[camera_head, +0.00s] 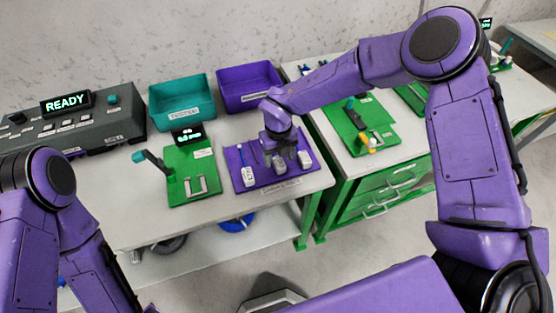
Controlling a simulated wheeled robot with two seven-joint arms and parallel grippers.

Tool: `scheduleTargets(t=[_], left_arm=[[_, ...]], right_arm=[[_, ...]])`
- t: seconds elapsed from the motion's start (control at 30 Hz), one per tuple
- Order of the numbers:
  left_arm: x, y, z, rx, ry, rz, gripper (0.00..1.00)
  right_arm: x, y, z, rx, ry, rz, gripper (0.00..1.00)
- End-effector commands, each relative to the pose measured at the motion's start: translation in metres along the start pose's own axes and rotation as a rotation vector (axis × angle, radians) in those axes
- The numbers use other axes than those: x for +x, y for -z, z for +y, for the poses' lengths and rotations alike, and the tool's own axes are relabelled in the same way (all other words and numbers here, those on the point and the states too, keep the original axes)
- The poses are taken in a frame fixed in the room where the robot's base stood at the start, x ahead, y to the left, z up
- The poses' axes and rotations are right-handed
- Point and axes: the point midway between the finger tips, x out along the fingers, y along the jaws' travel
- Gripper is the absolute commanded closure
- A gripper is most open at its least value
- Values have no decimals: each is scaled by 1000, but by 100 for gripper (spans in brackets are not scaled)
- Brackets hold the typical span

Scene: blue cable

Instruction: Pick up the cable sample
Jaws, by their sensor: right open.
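A purple tray (240,158) on the white table holds several small cable samples with pale grey ends. One sample (247,175) with a blue cable lies at the tray's left side. Another sample (304,158) lies at the right, and one (280,165) is in the middle. My right gripper (285,158) points down over the tray, at the middle sample, and is open. I cannot tell whether its fingers touch that sample, since the hand hides part of it. My left arm is at the lower left, and its gripper is out of the picture.
A green fixture (190,165) with a lever and a small display stands left of the tray. A teal bin (183,98) and a purple bin (248,85) stand behind. A dark console (70,125) reads READY. A green workbench (370,185) stands to the right.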

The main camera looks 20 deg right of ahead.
Motion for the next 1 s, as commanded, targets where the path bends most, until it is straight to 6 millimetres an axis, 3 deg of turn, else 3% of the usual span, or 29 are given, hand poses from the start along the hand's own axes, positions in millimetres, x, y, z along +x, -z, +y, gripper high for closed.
scheduleTargets(t=[0.3,0.47,0.5,0.83,1.0], left_arm=[[-2,0,0,0,0,-1,57],[-2,0,0,0,0,-1,57],[-2,0,0,0,0,-1,57],[1,-1,0,0,0,0,57],[15,-6,1,0,0,0,57]], right_arm=[[11,0,1,-2,0,0,42],[11,0,1,-2,0,0,94],[11,0,1,-2,0,0,100],[8,0,1,-2,-1,-1,100],[-14,-1,1,1,-3,-4,100]])
